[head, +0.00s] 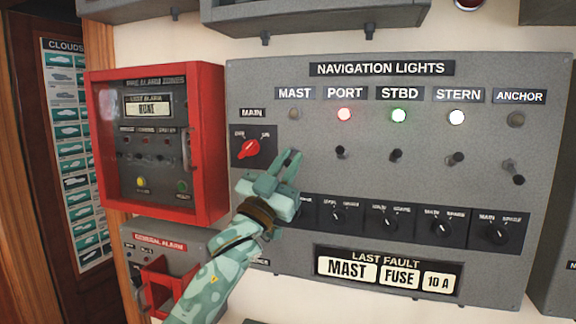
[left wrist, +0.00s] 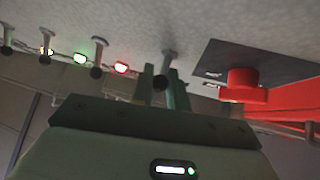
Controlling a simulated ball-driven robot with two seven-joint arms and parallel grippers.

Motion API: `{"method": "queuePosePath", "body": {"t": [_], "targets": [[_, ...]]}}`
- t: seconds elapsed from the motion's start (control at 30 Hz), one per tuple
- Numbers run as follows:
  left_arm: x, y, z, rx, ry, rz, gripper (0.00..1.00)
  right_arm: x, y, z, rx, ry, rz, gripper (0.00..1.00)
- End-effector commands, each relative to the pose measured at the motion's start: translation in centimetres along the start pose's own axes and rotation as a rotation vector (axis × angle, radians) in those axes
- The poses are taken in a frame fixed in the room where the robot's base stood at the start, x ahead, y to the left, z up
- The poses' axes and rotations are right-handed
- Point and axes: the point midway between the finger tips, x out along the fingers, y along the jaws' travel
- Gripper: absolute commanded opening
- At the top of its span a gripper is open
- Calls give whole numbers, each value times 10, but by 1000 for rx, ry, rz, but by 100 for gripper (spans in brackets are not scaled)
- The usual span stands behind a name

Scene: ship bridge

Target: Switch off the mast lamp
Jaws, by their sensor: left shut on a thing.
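The mast lamp (head: 294,113), under the MAST label on the grey navigation lights panel (head: 400,98), is dark. My left gripper (head: 287,166) is at the panel just below this lamp, its fingers hiding most of the mast switch in the head view. In the left wrist view the mast toggle switch (left wrist: 168,62) stands out from the panel between the two fingertips (left wrist: 164,80), and the gripper is shut on it. Which way the lever is tilted is hard to tell. My right gripper is not in view.
The port (head: 344,114), starboard (head: 398,115) and stern (head: 456,117) lamps are lit; the anchor lamp (head: 515,119) is dark. The port toggle (head: 340,152) is close to the right. A red MAIN rotary switch (head: 248,149) is close to the left, beyond it a red alarm box (head: 212,140).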

Motion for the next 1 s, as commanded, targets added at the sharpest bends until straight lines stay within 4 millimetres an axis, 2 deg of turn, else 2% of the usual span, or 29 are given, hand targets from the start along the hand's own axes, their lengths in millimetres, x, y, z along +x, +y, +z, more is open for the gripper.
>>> {"method": "queuePosePath", "body": {"t": [0.03,0.07,0.1,0.4,0.53,0.67,0.8,1.0], "targets": [[-2,0,4,-1,-9,0,0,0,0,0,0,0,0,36],[-2,0,4,-1,-9,0,24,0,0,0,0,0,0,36],[-2,0,4,-1,-8,0,35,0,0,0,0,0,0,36],[-2,0,2,-1,-3,0,36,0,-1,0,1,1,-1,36],[-14,-1,3,-1,-4,-1,36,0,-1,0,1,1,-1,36],[-43,-1,4,0,-6,-1,36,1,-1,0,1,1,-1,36],[-83,0,4,-1,-7,0,36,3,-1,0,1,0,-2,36],[-132,0,4,-1,-8,0,36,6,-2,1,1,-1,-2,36]]}}
